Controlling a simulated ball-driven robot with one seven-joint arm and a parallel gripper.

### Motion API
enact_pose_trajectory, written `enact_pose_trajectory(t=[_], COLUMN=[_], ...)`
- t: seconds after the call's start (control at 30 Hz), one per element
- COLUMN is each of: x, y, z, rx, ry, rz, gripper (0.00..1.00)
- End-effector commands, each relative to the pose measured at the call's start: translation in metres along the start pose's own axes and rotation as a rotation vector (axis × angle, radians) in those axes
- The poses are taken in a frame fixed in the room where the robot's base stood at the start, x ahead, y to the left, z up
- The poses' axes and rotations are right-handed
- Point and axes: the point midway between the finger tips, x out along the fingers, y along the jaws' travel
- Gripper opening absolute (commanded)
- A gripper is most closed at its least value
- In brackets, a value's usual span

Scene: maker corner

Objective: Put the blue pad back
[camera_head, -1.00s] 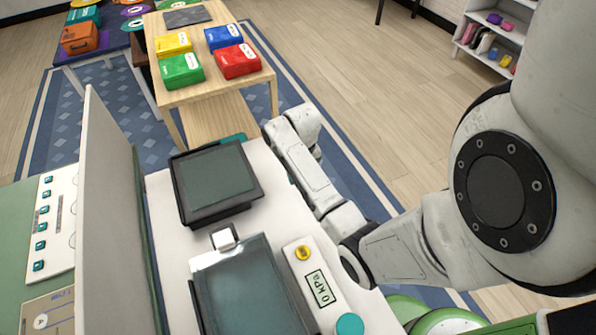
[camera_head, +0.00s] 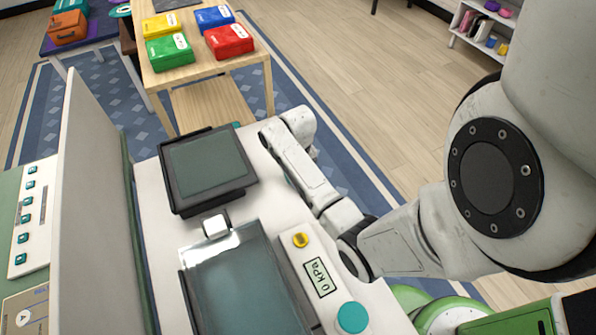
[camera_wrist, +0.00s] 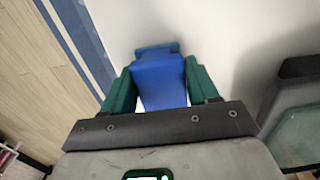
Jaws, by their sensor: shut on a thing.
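The blue pad (camera_wrist: 158,78) shows in the wrist view between the two green fingers of my gripper (camera_wrist: 160,88). The fingers press on its left and right sides, and its wider far end sticks out beyond them. It is over or against a white surface; I cannot tell if it touches. In the head view my arm reaches along the right edge of the white bench (camera_head: 160,250), and I cannot make out the gripper or the pad there.
On the bench are a dark framed screen (camera_head: 208,165), a larger glassy panel (camera_head: 235,285) and a gauge reading 0 kPa (camera_head: 318,277). A white upright panel (camera_head: 95,200) stands at the left. A wooden table (camera_head: 200,72) with coloured boxes is beyond. Open floor lies right.

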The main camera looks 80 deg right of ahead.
Motion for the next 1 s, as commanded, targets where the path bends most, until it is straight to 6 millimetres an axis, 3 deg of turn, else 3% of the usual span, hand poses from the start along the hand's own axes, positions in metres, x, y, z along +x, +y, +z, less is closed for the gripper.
enact_pose_trajectory(t=[0.4, 0.43, 0.7, 0.9, 1.0], x=[0.0039, 0.0039, 0.0039, 0.0039, 0.004], y=[0.0, 0.0, 0.0, 0.0, 0.0], z=[0.0, 0.0, 0.0, 0.0, 0.0001], rx=[0.0, 0.0, 0.0, 0.0, 0.0], ry=[0.0, 0.0, 0.0, 0.0, 0.0], rz=[0.0, 0.0, 0.0, 0.0, 0.0], gripper=[0.35, 0.61, 0.87, 0.9, 1.0])
